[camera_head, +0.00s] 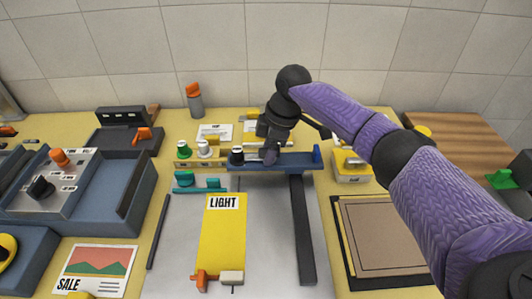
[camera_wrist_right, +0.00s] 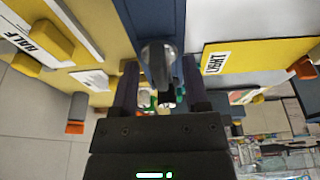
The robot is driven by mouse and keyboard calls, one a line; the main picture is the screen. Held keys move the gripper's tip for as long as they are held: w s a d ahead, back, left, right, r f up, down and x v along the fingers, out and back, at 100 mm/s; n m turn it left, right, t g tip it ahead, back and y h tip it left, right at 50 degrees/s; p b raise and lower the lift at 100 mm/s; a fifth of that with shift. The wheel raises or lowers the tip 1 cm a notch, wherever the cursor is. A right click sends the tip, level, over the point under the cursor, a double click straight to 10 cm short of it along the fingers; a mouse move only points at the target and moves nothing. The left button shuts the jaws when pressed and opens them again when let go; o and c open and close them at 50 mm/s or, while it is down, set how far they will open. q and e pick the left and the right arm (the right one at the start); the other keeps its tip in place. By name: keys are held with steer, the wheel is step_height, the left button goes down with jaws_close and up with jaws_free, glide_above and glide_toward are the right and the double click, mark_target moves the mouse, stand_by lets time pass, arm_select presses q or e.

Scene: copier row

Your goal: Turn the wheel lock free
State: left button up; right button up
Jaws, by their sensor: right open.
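My right gripper (camera_head: 268,145) reaches down over the dark blue bar (camera_head: 295,162) that spans the copier bed. In the right wrist view its two dark fingers (camera_wrist_right: 161,85) are apart. A grey, rounded knob or lever (camera_wrist_right: 157,52), probably the wheel lock, stands on the blue bar between and just beyond the fingers. I cannot tell whether they touch it. The gripper partly hides this part in the head view. A small black knob (camera_head: 237,155) sits on the bar left of the gripper. My left gripper is not in view.
Green (camera_head: 183,148) and white (camera_head: 204,148) knobs stand left of the bar. A yellow LIGHT sheet (camera_head: 222,240) lies in front, with an orange clip (camera_head: 201,278). A yellow box (camera_head: 350,165) stands right. An orange-topped grey post (camera_head: 194,100) is behind.

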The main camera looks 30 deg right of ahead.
steer(key=shift+f, duration=0.4)
steer(key=shift+r, duration=0.15)
steer(key=shift+r+p, duration=0.1)
steer(key=shift+p, duration=0.3)
